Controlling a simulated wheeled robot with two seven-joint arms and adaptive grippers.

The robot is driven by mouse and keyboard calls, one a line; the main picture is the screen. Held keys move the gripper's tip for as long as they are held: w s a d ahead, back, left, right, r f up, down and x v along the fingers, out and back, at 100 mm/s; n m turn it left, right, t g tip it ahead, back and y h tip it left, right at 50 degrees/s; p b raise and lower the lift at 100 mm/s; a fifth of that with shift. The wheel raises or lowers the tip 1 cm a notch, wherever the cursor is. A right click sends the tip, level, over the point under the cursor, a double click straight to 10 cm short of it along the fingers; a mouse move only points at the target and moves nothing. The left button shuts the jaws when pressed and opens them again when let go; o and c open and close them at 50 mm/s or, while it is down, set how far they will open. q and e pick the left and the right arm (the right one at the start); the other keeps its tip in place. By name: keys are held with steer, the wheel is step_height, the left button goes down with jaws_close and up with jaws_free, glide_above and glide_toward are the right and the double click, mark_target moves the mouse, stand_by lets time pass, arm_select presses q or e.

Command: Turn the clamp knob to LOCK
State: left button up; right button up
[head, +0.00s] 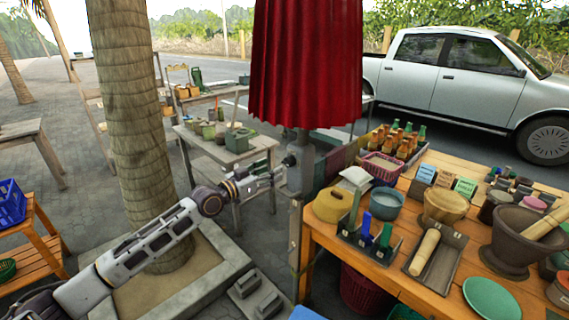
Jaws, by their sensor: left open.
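A small dark clamp knob (290,160) appears on the pole's left side, below the red cloth. Its markings are too small to read. My left arm reaches in from the lower left. My left gripper (274,176) is open, with its fingers pointing right toward the pole, just below and left of the knob. I cannot tell whether the fingers touch anything. My right gripper is out of view.
The orange table (323,238) holds a stone mortar (518,240), a wooden pestle in a tray (424,252), bowls and bottles. A tree trunk (133,110) rises from a planter behind my left arm. A grey table (200,147) stands behind the gripper.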

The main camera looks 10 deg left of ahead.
mark_target(287, 162)
arm_select(q)
steer(key=x, duration=0.5)
steer(key=shift+r, duration=0.1)
steer(key=shift+p+x, duration=0.35)
steer(key=shift+x, duration=0.8)
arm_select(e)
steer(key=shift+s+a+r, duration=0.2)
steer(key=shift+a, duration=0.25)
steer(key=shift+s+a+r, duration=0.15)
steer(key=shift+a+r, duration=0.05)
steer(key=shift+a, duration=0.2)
arm_select(q)
steer(key=shift+c, duration=0.4)
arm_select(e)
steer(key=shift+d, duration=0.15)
arm_select(q)
steer(key=c, duration=0.9)
steer(key=shift+c, duration=0.2)
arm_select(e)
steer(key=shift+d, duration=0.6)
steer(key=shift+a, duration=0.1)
